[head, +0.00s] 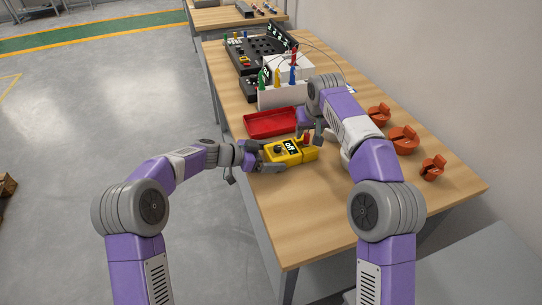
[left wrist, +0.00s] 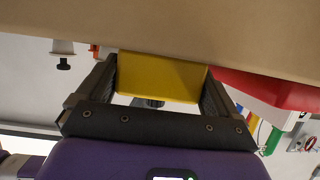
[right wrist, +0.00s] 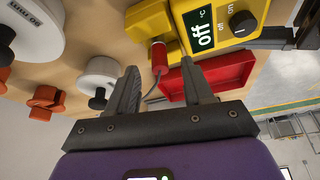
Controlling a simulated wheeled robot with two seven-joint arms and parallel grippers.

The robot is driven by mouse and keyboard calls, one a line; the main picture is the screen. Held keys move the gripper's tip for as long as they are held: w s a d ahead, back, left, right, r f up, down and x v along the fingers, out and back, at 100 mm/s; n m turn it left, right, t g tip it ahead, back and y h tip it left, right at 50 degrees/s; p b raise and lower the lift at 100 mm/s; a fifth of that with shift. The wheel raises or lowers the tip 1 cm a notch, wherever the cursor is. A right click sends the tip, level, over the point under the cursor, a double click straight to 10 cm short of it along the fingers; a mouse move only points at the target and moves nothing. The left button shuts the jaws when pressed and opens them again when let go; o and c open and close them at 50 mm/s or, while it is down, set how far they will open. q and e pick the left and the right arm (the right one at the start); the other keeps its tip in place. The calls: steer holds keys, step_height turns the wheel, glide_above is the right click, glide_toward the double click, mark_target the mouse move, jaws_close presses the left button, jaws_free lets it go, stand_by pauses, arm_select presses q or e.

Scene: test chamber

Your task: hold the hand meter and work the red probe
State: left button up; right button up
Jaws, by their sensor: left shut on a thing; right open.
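The yellow hand meter (head: 283,157) is above the near part of the wooden table, its display reading "off" in the right wrist view (right wrist: 205,30). My left gripper (head: 262,157) is shut on the meter, whose yellow body fills the space between the fingers in the left wrist view (left wrist: 160,78). The red probe (right wrist: 159,58) sits at the meter's side, with a grey lead running from it. My right gripper (right wrist: 160,80) is open, its fingertips on either side of the probe's line of sight; I cannot tell whether they touch it.
A red tray (head: 270,122) lies just behind the meter. Behind it stand a white holder (head: 285,97) with coloured probes and a black panel (head: 250,58). Several orange pieces (head: 403,139) sit along the table's right side. The table's front (head: 330,225) is clear.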

steer(key=shift+x, duration=1.3)
jaws_close()
